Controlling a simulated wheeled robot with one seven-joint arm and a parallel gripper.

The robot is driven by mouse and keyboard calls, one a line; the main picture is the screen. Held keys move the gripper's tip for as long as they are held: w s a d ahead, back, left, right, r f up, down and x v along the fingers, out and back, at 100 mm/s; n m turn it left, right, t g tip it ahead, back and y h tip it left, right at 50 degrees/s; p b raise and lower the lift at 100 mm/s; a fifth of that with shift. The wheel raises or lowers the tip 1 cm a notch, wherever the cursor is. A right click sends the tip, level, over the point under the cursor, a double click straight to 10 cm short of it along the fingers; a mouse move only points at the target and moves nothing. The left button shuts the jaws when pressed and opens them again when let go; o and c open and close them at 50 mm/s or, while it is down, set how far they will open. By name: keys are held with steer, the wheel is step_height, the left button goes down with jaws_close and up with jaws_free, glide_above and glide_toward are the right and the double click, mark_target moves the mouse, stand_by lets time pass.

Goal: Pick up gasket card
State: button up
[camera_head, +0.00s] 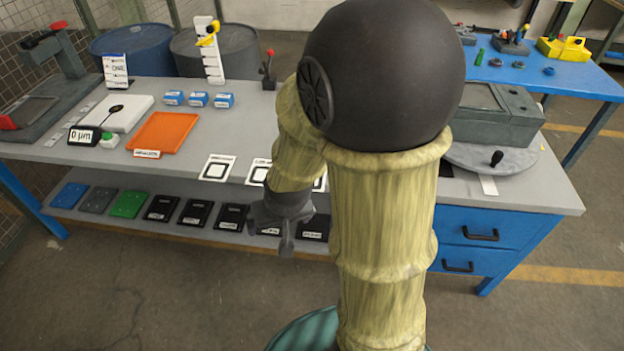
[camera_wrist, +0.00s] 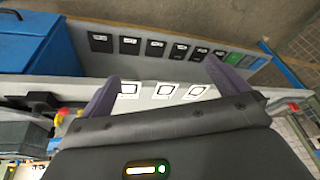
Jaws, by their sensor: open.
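No readable label tells me which item is the gasket card. Several black cards with small white labels, such as this black card (camera_head: 195,213), lie in a row on the lower shelf (camera_head: 60,212); they also show in the wrist view (camera_wrist: 155,48). White cards with black square outlines (camera_head: 217,168) lie along the bench's front edge, and three show in the wrist view (camera_wrist: 165,90). My gripper (camera_head: 284,246) is open and empty in front of the bench, beside the shelf's right part. My arm hides part of both rows.
The bench top (camera_head: 250,120) holds an orange tray (camera_head: 165,131), small blue boxes (camera_head: 198,99), and a grey machine (camera_head: 497,115) at right. Blue, grey and green plates (camera_head: 128,203) lie at the shelf's left. A blue drawer unit (camera_head: 500,232) stands right. The near floor is clear.

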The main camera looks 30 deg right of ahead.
steer(key=w+d+f+m+t+h+b, duration=0.3)
steer(key=w+f+m+t+b, duration=0.15)
steer(key=w+f, duration=0.65)
steer(key=s+d+f+t+h+b, duration=0.1)
steer(key=d+f+t+h+b, duration=0.1)
steer(key=f, duration=0.3)
steer(key=s+d+f+t+h+b, duration=0.1)
steer(key=d+f+t+h+b, duration=0.2)
steer(key=f+t+h+b, duration=0.1)
steer(key=shift+s+d+f+m+h, duration=0.4)
steer(key=shift+f+h, duration=0.2)
steer(key=shift+f, duration=0.35)
steer(key=shift+w+t, duration=0.15)
steer(key=shift+t, duration=0.1)
steer(key=p+x, duration=0.1)
steer(key=x, duration=1.1)
steer(key=shift+p, duration=0.35)
